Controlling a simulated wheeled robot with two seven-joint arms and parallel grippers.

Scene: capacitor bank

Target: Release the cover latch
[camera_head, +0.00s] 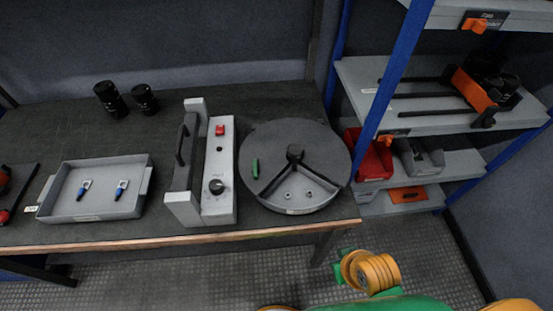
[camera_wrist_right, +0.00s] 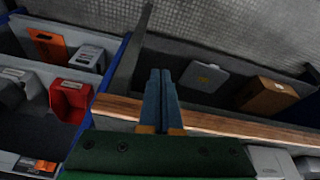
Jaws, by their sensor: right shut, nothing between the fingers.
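A grey upright unit (camera_head: 218,165) stands on the workbench in the head view. Its panel has a red button (camera_head: 220,130), a small black button and a black round knob (camera_head: 216,187). A dark cover with a black handle (camera_head: 180,144) is on its left side. I cannot tell which part is the latch. My right gripper (camera_wrist_right: 161,72) is shut and empty in the right wrist view, its two blue fingers side by side over the bench's wooden edge. It is well away from the unit. My left gripper is out of view.
A round grey turntable (camera_head: 270,145) with black spokes and a green piece stands right of the unit. A grey tray (camera_head: 65,203) holds two blue-tipped parts. Two black cylinders (camera_head: 110,100) stand behind. A blue-posted shelf (camera_head: 400,70) with a red bin (camera_head: 372,160) stands at the right.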

